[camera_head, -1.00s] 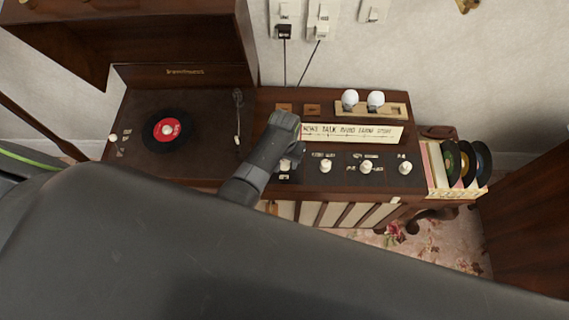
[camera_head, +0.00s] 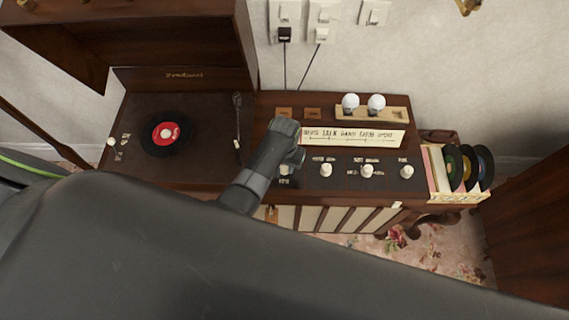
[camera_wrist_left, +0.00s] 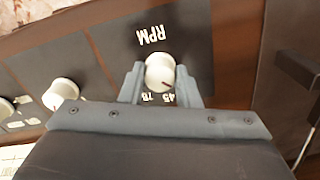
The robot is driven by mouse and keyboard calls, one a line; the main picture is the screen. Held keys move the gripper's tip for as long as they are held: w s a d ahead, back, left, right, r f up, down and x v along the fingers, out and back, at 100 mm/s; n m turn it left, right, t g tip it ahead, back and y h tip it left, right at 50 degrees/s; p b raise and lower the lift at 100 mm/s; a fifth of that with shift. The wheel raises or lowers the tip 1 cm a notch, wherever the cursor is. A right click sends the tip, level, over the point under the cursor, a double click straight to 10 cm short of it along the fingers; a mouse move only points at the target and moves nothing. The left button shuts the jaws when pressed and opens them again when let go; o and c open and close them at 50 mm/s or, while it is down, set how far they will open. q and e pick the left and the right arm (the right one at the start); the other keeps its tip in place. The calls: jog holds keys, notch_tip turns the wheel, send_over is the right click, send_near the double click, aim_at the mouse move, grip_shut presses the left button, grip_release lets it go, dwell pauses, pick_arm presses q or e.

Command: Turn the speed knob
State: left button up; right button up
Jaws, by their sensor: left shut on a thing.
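The speed knob (camera_wrist_left: 160,74) is a small white round knob under the letters RPM in the left wrist view, with 45 and 78 marked around it. A dark pointer line on it points toward the 45. My left gripper (camera_wrist_left: 160,80) is shut on it, one finger on each side. In the head view the knob (camera_head: 285,170) shows only in part beside my left gripper (camera_head: 289,160), which hides some of it. My right gripper is not in view.
More white knobs (camera_head: 326,170) sit right of the gripper on the panel. The turntable with a red-labelled record (camera_head: 167,133) is left. Two white bulbs (camera_head: 376,104) stand behind the paper dial strip (camera_head: 355,138). A record rack (camera_head: 457,196) stands at the right end.

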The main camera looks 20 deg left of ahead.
pick_arm(q)
jog(key=shift+r+m+p, duration=0.15)
jog(key=shift+m+p, duration=0.55)
jog(key=shift+p, duration=0.05)
jog(key=shift+r+m+p, duration=0.1)
jog(key=shift+m+p, duration=0.85)
jog(key=shift+m, duration=0.15)
jog(key=m+p, duration=0.1)
jog(key=m, duration=0.2)
jog(key=shift+p, duration=0.4)
jog(key=shift+f+m+p, duration=0.2)
jog(key=shift+m+p, duration=0.25)
jog(key=shift+m, duration=0.65)
jog(key=o, duration=1)
